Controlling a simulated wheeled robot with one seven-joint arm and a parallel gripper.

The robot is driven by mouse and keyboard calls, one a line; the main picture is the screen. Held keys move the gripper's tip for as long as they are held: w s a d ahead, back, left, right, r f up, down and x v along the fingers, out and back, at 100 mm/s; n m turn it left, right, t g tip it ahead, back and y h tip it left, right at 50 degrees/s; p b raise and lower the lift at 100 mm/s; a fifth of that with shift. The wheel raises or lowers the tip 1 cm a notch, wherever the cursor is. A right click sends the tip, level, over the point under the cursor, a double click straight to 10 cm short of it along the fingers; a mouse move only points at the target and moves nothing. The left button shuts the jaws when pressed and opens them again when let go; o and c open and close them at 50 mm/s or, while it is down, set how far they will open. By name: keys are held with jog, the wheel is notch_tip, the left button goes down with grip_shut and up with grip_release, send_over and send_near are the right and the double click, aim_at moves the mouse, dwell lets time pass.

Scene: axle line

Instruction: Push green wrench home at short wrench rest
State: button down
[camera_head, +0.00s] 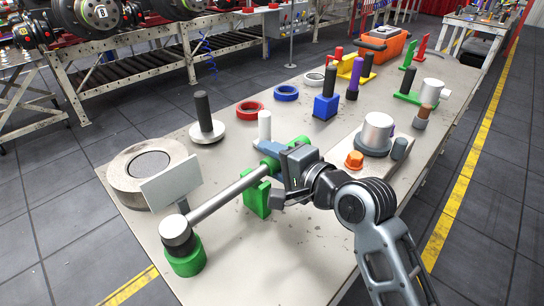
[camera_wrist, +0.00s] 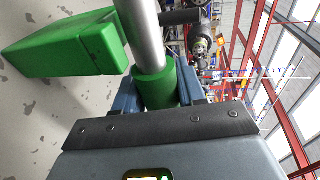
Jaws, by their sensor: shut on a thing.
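The green wrench (camera_head: 228,195) is a long silver bar with a green collar, which also shows in the wrist view (camera_wrist: 157,88). My gripper (camera_head: 271,165) is shut on it near the collar. The bar slopes down to the left to a round silver head (camera_head: 175,230). A green cylinder (camera_head: 186,261) is directly below that head; I cannot tell whether it belongs to the wrench. A green block (camera_head: 256,199) stands under the bar near my gripper and shows beside the bar in the wrist view (camera_wrist: 70,46). It may be the short wrench rest; contact is unclear.
A pale upright plate (camera_head: 170,183) and a thick round disc (camera_head: 128,170) are behind the bar. A white plate with a silver cylinder (camera_head: 378,134) and an orange knob (camera_head: 354,160) is right of my gripper. The table front (camera_head: 268,255) is mostly clear.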

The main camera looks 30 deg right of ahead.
jog(key=shift+f, duration=0.25)
jog(key=c, duration=0.9)
grip_release()
jog(key=o, duration=0.3)
jog(key=shift+o, duration=0.2)
jog(key=shift+f, duration=0.15)
jog(key=b+v, duration=0.1)
jog(key=v, duration=0.6)
jog(key=shift+s+r, duration=0.2)
jog(key=shift+s, duration=0.2)
jog(key=shift+d, duration=0.1)
